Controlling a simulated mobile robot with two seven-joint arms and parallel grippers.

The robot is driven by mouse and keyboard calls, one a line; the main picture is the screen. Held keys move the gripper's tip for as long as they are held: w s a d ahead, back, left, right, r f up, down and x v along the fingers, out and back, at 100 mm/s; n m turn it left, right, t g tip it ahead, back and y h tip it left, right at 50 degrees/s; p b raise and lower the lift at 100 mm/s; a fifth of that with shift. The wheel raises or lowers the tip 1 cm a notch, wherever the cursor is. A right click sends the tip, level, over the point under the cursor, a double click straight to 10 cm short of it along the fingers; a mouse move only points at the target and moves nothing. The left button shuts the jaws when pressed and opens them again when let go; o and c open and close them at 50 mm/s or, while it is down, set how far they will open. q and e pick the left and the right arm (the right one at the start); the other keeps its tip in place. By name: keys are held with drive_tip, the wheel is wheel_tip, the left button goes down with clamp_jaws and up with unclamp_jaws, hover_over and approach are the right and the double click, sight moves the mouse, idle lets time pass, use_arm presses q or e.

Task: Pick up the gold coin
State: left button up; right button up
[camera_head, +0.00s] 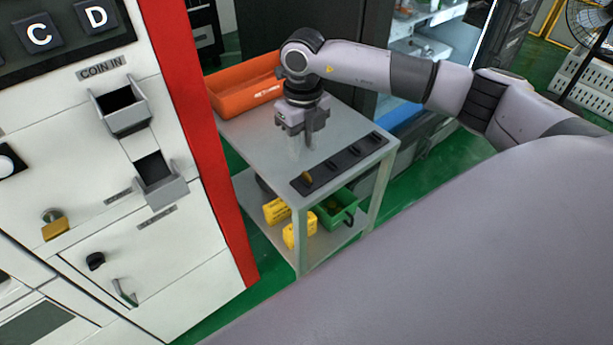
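The gold coin (307,177) stands on edge in the left slot of a black slotted strip (345,163) on the grey table. My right gripper (302,146) hangs over the tabletop, pointing down, behind and slightly left of the coin. Its two fingers look apart, with nothing seen between them. The gripper is clear of the coin. My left gripper is not in view.
A white machine with a red edge (195,115) and a COIN IN tray (122,108) stands at the left. An orange bin (245,90) sits at the table's back left. Yellow items (299,232) and a green bin (338,210) are on the lower shelf.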

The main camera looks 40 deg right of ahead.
sight(305, 172)
drive_tip(key=f, duration=0.2)
drive_tip(key=f+p, duration=0.1)
drive_tip(key=f, duration=0.3)
drive_tip(key=shift+s+d+p, duration=0.15)
drive_tip(key=shift+s+p, duration=0.15)
drive_tip(key=shift+f, duration=0.45)
clamp_jaws()
